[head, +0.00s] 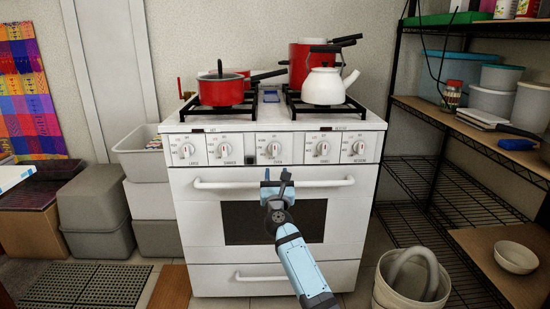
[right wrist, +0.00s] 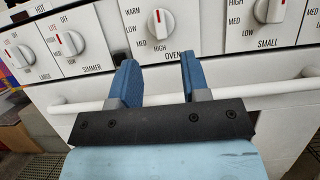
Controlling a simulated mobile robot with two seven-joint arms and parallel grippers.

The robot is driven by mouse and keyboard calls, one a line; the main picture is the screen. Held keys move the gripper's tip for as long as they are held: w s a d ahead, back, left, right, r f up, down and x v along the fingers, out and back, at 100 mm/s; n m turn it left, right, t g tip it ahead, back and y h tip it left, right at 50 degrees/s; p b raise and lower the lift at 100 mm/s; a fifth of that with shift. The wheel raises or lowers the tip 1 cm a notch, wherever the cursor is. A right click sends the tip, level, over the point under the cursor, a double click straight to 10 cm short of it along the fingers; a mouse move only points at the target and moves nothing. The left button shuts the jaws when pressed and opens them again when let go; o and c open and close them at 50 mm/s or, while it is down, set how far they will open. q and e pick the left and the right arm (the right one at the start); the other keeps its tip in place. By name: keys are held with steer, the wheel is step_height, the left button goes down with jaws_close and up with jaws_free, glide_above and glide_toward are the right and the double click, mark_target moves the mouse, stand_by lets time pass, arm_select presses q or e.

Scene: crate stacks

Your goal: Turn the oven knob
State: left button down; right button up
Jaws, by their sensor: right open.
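The white oven (head: 340,265) stands straight ahead with a row of several white knobs on its front panel. The middle knob, labelled OVEN in the right wrist view, is the oven knob (head: 273,149); it also shows in the right wrist view (right wrist: 161,24), with a red mark on its upper part. My right gripper (head: 278,177) is open and empty, in front of the oven just below the oven knob. In the right wrist view its two blue fingers (right wrist: 157,77) stand apart below the knob, not touching it. My left gripper is not in view.
The white oven door handle (head: 325,183) runs across behind my right gripper. Red pots (head: 221,91) and a white kettle (head: 324,87) sit on the stovetop. Grey crates (head: 95,205) stand left, wire shelves (head: 440,190) and a bucket (head: 384,291) right.

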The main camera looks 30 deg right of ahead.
mark_target(275, 151)
steer(key=b+x, duration=0.1)
steer(key=x, duration=0.7)
steer(key=shift+w+b, duration=0.1)
steer(key=shift+b, duration=0.25)
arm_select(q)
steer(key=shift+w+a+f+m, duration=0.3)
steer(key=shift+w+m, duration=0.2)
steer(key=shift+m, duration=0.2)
arm_select(e)
steer(key=shift+w+d+r, duration=0.3)
steer(key=shift+w+d, duration=0.05)
steer(key=shift+w, duration=0.2)
steer(key=shift+c, duration=0.4)
jaws_close()
